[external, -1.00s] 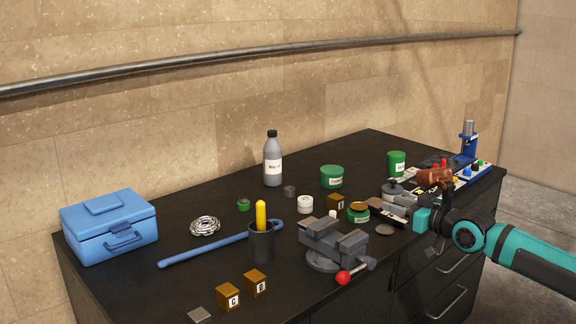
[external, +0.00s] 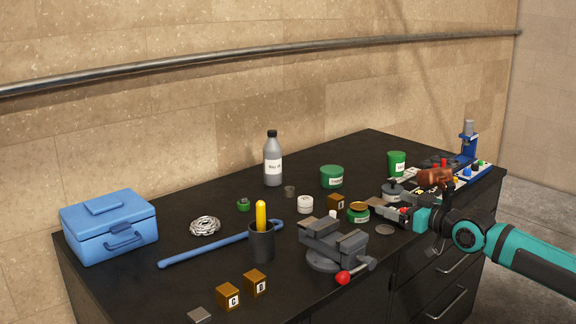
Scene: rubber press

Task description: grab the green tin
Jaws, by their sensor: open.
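Several green containers stand on the black bench. A short green tin with a gold rim and a pale label (external: 358,213) is nearest my gripper. A wider green tin with a label (external: 331,177) stands farther back, and a taller green can (external: 397,163) stands at the back right. My gripper (external: 381,208) reaches in from the right, low over the bench, with its jaws open and pointing left at the gold-rimmed tin. The fingertips are close to that tin's right side; I cannot tell whether they touch it. Nothing is seen between the jaws.
A grey vise (external: 333,243) stands just in front of the gold-rimmed tin. A brown lettered cube (external: 336,202) and a white jar (external: 305,204) are to its left. A flat grey disc (external: 385,230) lies below my gripper. The bench's back middle is fairly clear.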

